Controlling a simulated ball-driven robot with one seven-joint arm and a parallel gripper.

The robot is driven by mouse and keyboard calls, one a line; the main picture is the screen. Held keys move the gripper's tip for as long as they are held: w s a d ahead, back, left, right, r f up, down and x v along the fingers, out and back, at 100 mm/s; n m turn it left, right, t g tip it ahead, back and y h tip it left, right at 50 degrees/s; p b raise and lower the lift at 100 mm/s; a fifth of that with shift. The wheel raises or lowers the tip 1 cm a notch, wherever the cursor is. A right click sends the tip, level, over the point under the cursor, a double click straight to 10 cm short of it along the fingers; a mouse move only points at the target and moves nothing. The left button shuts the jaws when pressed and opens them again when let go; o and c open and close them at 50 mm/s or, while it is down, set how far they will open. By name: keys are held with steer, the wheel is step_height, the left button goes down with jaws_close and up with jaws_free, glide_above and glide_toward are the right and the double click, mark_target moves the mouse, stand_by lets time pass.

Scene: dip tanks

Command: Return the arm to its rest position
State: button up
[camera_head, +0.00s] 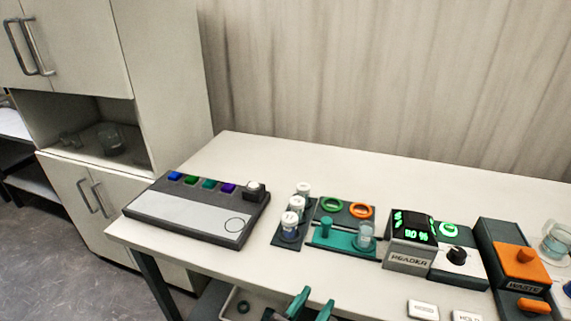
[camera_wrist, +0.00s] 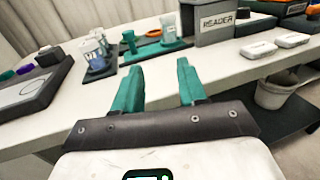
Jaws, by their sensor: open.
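My gripper (camera_head: 312,304) shows at the bottom of the head view, with its two green fingers apart and nothing between them. In the wrist view my gripper (camera_wrist: 158,84) is also open and empty, and its fingers point toward the table's front edge. The white table (camera_head: 330,158) stands ahead of it. The gripper looks to be in front of the table, apart from the things on it. The rest of my arm is out of view.
On the table are a grey panel with coloured buttons (camera_head: 190,215), a rack of white-capped vials (camera_head: 287,240), a green tray (camera_head: 340,240), a reader (camera_head: 410,258) and an orange-handled device (camera_head: 520,262). Two white labelled blocks lie near the front edge. A white bin (camera_wrist: 275,92) is below the table.

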step_height(320, 180, up, 8)
steer(key=w+n+t+y, duration=0.2)
steer(key=n+t+y, duration=0.75)
steer(key=n, duration=0.65)
steer(key=s+d+f+n+g+y, duration=0.35)
steer(key=f+n+g, duration=0.4)
steer(key=n, duration=0.45)
steer(key=s+d+f+n+g+y, duration=0.2)
steer(key=s+f+n+g+y, duration=0.3)
steer(key=f+n, duration=0.55)
steer(key=s+d+f+n+g+h, duration=0.1)
steer(key=s+d+f+g+h, duration=0.1)
steer(key=s+d, duration=0.3)
steer(key=s+d+f+n+g+h, duration=0.1)
steer(key=s+d+f+g+h, duration=0.1)
steer(key=s+d+g, duration=0.3)
steer(key=s+d+f+n+g+h, duration=0.1)
steer(key=s+d+g+h, duration=0.3)
steer(key=s, duration=0.5)
steer(key=d, duration=0.2)
steer(key=shift+s+d+f+n, duration=0.3)
steer(key=shift+d+f+n, duration=0.05)
steer(key=shift+d+f, duration=0.05)
